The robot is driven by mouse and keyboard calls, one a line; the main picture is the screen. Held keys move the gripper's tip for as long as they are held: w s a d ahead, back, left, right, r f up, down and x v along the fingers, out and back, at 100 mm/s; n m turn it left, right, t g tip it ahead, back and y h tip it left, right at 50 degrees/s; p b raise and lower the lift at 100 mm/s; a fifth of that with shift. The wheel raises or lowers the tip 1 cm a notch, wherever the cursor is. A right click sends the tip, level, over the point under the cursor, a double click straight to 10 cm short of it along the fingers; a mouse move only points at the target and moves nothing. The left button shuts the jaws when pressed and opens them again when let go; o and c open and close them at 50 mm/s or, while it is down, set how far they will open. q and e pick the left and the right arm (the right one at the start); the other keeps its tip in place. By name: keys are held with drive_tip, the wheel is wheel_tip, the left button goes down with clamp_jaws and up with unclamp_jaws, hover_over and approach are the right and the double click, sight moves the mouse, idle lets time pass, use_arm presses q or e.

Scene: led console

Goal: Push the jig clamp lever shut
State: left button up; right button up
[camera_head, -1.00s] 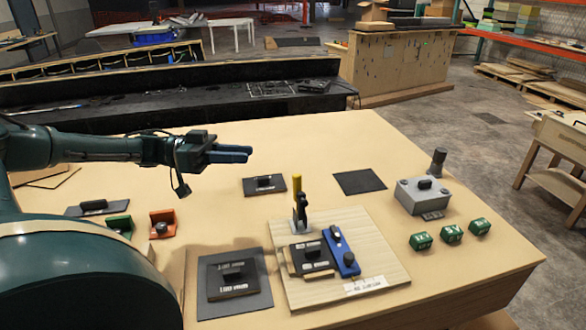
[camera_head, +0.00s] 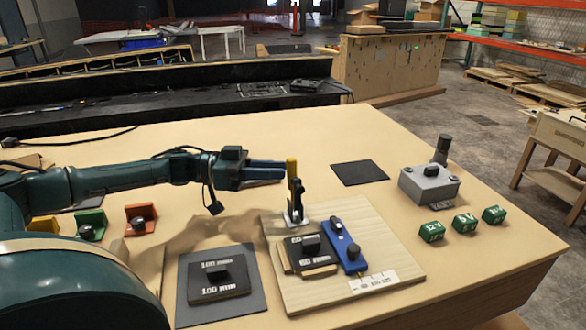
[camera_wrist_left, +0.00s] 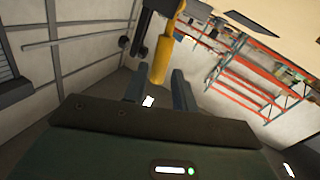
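The jig clamp's yellow lever (camera_head: 291,168) stands upright on its dark clamp body (camera_head: 295,197) at the back left of a wooden jig board (camera_head: 390,240). My left gripper (camera_head: 282,170) is level with the lever, its fingertips just left of it. In the left wrist view the yellow lever (camera_wrist_left: 161,60) appears ahead between the two separated blue fingers (camera_wrist_left: 158,90). The gripper is open and empty; I cannot tell whether it touches the lever. A black block (camera_head: 315,262) and a blue piece (camera_head: 345,246) lie on the board. My right gripper is not in view.
A dark mat with a "100 mm" block (camera_head: 215,283) lies left of the board. A grey box (camera_head: 430,184) and several green blocks (camera_head: 465,223) are at the right. Orange (camera_head: 141,217) and green (camera_head: 90,224) holders stand at the left. A dark mat (camera_head: 358,172) lies behind.

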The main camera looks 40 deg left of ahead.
sight(293, 171)
use_arm(q)
drive_tip(key=shift+p+x, duration=0.3)
drive_tip(key=shift+x, duration=1.9)
clamp_jaws()
